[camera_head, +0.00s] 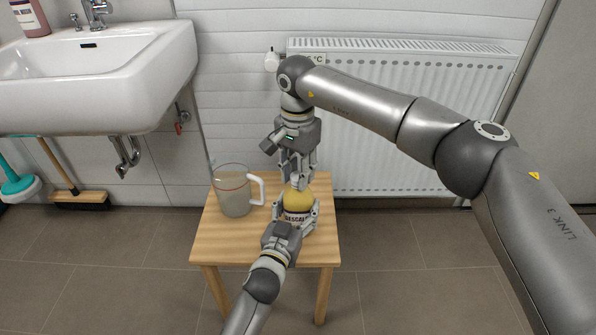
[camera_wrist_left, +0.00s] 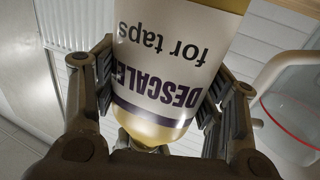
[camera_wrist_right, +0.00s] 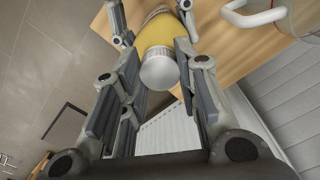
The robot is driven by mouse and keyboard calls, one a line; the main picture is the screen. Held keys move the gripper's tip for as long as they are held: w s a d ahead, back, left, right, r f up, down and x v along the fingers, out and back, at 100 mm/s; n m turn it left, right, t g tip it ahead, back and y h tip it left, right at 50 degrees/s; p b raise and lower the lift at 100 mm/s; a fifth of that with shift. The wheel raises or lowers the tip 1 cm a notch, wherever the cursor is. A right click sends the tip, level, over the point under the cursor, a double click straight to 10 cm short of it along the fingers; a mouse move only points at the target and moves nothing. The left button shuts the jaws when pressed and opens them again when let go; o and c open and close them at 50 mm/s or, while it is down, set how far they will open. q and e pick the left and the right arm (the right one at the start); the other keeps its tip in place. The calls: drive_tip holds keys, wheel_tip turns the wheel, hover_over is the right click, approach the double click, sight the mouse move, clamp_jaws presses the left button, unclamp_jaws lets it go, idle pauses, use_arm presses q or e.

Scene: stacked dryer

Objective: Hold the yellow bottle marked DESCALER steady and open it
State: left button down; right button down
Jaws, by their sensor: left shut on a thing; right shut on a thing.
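The yellow bottle marked DESCALER (camera_head: 298,197) stands upright on a small wooden table (camera_head: 230,241). My left gripper (camera_head: 297,214) is shut around its body from the near side. In the left wrist view the bottle's label (camera_wrist_left: 165,68) shows upside down between the fingers. My right gripper (camera_head: 299,182) points down from above and is shut at the bottle's top. In the right wrist view the pale round cap (camera_wrist_right: 159,71) sits between its fingers, in line with the yellow shoulder (camera_wrist_right: 157,32). The cap is hidden in the head view. I cannot tell if it is loosened.
A clear jug (camera_head: 232,192) with a white handle stands on the table just left of the bottle. A white radiator (camera_head: 400,130) is on the wall behind.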

drive_tip(key=shift+r, duration=0.2)
idle(0.6)
drive_tip(key=shift+r, duration=0.95)
drive_tip(key=shift+r, duration=2)
use_arm(q)
drive_tip(key=shift+c, duration=1.1)
unclamp_jaws()
use_arm(e)
drive_tip(key=c, duration=2.2)
unclamp_jaws()
use_arm(q)
drive_tip(key=shift+s, duration=0.15)
